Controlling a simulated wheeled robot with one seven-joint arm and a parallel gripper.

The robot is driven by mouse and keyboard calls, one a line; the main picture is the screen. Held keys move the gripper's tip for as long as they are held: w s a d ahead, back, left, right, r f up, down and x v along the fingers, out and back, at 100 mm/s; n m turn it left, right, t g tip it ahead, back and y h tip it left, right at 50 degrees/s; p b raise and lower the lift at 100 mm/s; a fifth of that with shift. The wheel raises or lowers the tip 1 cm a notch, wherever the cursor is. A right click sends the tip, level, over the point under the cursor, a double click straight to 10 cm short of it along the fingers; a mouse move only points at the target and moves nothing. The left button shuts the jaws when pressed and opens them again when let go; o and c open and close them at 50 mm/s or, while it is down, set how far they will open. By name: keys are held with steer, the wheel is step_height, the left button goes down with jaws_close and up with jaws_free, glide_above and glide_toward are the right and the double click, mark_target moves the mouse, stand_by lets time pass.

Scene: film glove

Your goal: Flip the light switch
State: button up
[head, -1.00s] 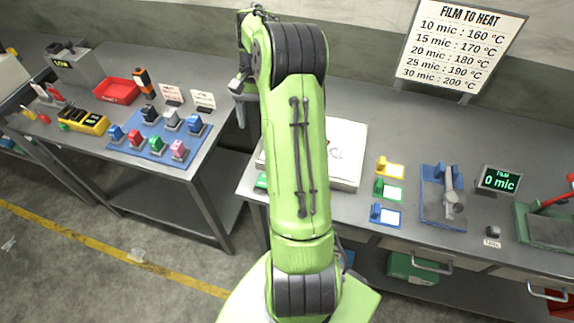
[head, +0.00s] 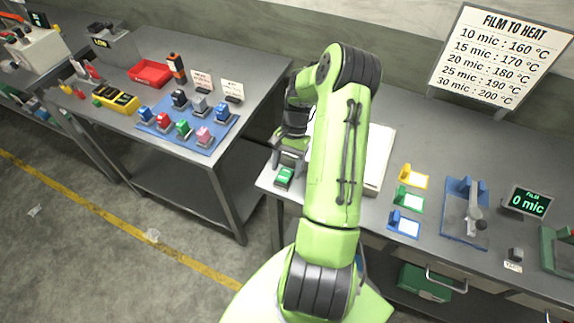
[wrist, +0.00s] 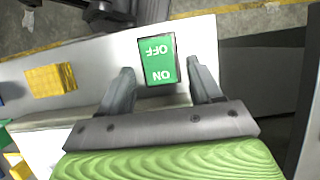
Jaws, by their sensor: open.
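The green light switch (head: 284,176) sits at the left front corner of the right-hand bench. In the wrist view the switch (wrist: 159,60) is a green rectangle in a dark frame, with ON and OFF lettering upside down. My gripper (head: 288,156) is over that corner, just behind the switch in the head view. In the wrist view my gripper (wrist: 161,68) is open and empty, with one finger on each side of the switch. I cannot tell whether the fingers touch it or which way it is set.
A white panel (head: 380,158) lies partly behind my arm. Coloured tags, a blue fixture (head: 463,215) and a film display (head: 527,201) stand further right. The left bench holds a blue mat (head: 160,122) with several coloured blocks. A gap separates the benches.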

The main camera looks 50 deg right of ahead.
mark_target(286, 172)
steer(key=shift+c, duration=0.3)
steer(key=c, duration=1)
steer(key=h+b, duration=0.1)
steer(key=a+t+h+b, duration=0.1)
steer(key=h+b, duration=0.1)
steer(key=shift+s, duration=0.1)
steer(key=shift+s+a+r+t+h+b, duration=0.15)
steer(key=shift+t+h+b, duration=0.15)
steer(key=shift+h+b, duration=0.3)
steer(key=o, duration=1.1)
steer(key=shift+c, duration=0.2)
step_height(286, 172, up, 16)
steer(key=p, duration=0.2)
steer(key=shift+d, duration=0.3)
